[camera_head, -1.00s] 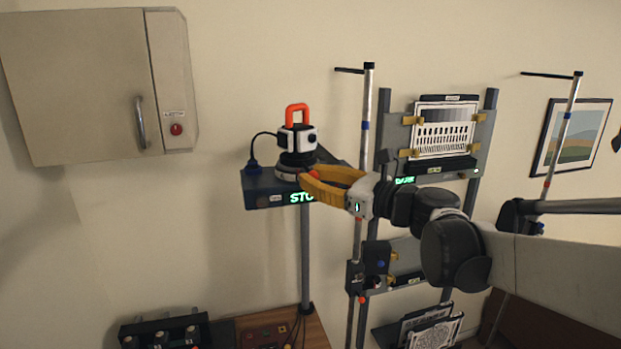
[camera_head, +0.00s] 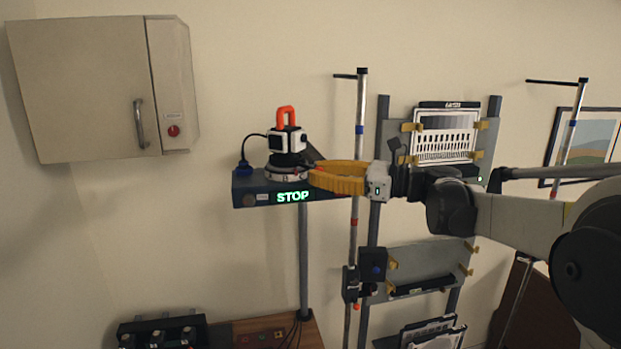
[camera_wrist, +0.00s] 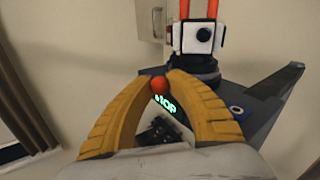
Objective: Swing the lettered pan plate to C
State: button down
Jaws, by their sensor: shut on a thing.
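The pan plate (camera_head: 287,173) is a pale ring with small marks at the base of a black-and-white camera unit with an orange handle (camera_head: 286,115). Its letters are too small to read. It sits on a dark shelf box (camera_head: 262,198) whose green display reads STOP. My gripper (camera_head: 312,174) has yellow fingers and reaches in from the right beside the plate. In the wrist view its fingertips (camera_wrist: 160,78) close on a small red ball knob (camera_wrist: 160,84). How the knob joins the plate is hidden. The camera unit (camera_wrist: 197,38) stands just beyond.
A pole (camera_head: 358,130) and a rack with a white slotted panel (camera_head: 445,137) stand behind my arm. A wall cabinet (camera_head: 85,90) hangs at upper left. Wall space between cabinet and unit is clear.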

jog(key=shift+w+d+f+n+g+y, duration=0.1)
jog(key=shift+w+d+n+g+y, duration=0.25)
jog(key=shift+w+d+n+g, duration=0.55)
jog(key=shift+w+d+f+n+g+y, duration=0.15)
jog(key=shift+d+n+g+y, duration=0.35)
jog(key=shift+g, duration=0.9)
jog(key=shift+r, duration=0.1)
jog(key=c, duration=1.2)
grip_release()
jog(key=shift+c, duration=0.2)
jog(key=shift+r, duration=0.1)
jog(key=s+d, duration=0.1)
jog(key=d, duration=1.1)
jog(key=shift+s, duration=0.3)
